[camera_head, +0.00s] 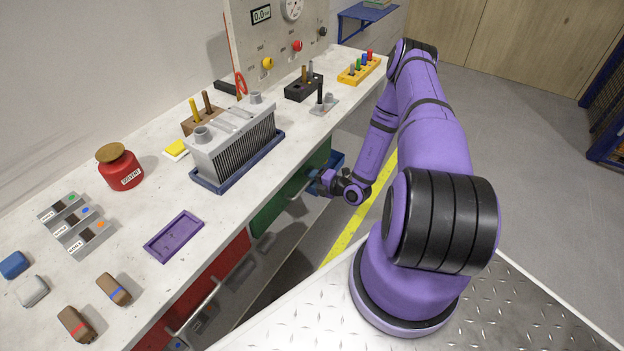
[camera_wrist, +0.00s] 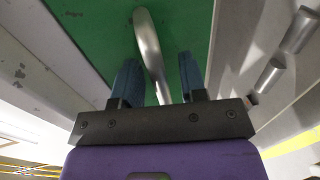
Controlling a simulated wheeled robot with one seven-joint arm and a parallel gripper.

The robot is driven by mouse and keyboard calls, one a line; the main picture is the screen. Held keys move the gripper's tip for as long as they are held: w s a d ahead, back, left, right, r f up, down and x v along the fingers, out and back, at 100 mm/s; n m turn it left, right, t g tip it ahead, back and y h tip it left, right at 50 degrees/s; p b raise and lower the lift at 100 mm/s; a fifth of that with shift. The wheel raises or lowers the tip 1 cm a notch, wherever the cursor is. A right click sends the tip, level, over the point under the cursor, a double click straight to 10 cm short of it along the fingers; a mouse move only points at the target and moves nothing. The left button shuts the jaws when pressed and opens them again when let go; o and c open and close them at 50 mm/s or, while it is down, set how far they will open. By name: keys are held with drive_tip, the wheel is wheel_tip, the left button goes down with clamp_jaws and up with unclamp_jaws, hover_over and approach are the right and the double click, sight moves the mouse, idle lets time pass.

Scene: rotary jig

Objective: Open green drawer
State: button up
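The green drawer (camera_head: 272,206) is in the front of the workbench, below the top, between the red and blue fronts. Its green face (camera_wrist: 90,35) fills the upper part of the wrist view, and it looks closed. A curved metal handle (camera_wrist: 147,42) stands out from it. My gripper (camera_wrist: 158,65) is open, with one blue finger on each side of the handle bar and visible gaps beside it. In the head view my gripper (camera_head: 322,182) is at the bench front, by the right end of the green face. The handle is hard to make out there.
A red drawer front (camera_head: 232,255) lies nearer, with metal handles along the bench side. A blue part (camera_head: 334,165) is just beyond my gripper. The benchtop above holds a finned grey unit (camera_head: 235,143) on a blue tray and a purple tray (camera_head: 174,237). Floor beside the bench is clear.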

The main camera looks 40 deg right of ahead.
clamp_jaws()
drive_tip(key=f+v, duration=0.2)
drive_tip(key=v, duration=1.1)
drive_tip(key=s+f+v, duration=0.1)
drive_tip(key=f+v, duration=0.2)
drive_tip(key=v, duration=1)
drive_tip(key=shift+f, duration=0.25)
drive_tip(key=shift+s+d, duration=0.1)
drive_tip(key=shift+d, duration=0.05)
unclamp_jaws()
drive_tip(key=shift+s, duration=0.1)
